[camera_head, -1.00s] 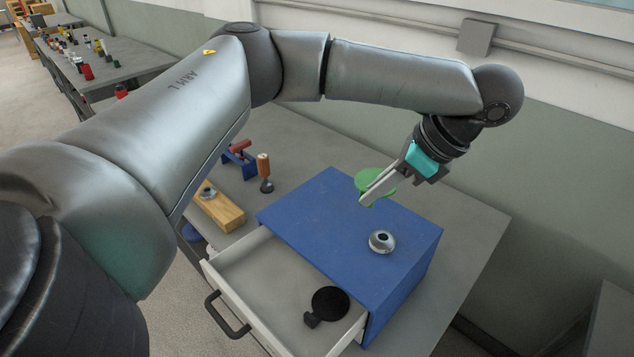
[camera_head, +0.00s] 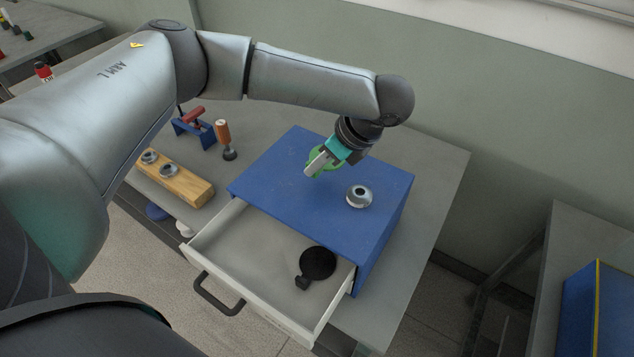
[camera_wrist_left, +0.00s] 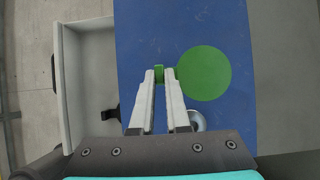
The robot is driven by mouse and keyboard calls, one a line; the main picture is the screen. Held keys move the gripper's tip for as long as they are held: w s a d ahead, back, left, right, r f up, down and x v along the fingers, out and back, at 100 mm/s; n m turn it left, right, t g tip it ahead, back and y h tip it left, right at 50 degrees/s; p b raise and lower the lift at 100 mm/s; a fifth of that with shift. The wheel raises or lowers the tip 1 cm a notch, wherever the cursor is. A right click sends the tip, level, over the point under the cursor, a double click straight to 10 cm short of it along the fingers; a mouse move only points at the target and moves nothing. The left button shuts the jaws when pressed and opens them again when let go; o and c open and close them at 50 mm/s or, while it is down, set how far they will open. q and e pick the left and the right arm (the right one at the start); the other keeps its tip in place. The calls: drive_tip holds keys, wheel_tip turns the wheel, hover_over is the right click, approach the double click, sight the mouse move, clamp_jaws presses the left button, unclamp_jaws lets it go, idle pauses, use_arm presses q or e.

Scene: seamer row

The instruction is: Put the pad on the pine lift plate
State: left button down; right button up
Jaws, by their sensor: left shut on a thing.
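The pad appears to be a green round disc (camera_head: 314,156) with a small tab; it also shows in the left wrist view (camera_wrist_left: 207,73). My left gripper (camera_head: 308,172) is shut on its tab (camera_wrist_left: 158,73), above the top of the blue box (camera_head: 280,190). I cannot tell whether the disc touches the box top. A black round disc (camera_head: 318,262) with a tab lies in the open drawer. I cannot make out for sure which thing is the pine lift plate. My right gripper is not in view.
A metal ring (camera_head: 359,195) sits on the box top, close to the gripper. The open white drawer (camera_head: 235,255) juts out in front. A wooden block (camera_head: 190,188) with two metal rings, an orange-handled tool (camera_head: 223,138) and a blue stand (camera_head: 195,128) are at the left.

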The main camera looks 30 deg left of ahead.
use_arm(q)
drive_tip(key=shift+f, duration=2.95)
drive_tip(key=c, duration=0.9)
unclamp_jaws()
drive_tip(key=shift+f, duration=0.1)
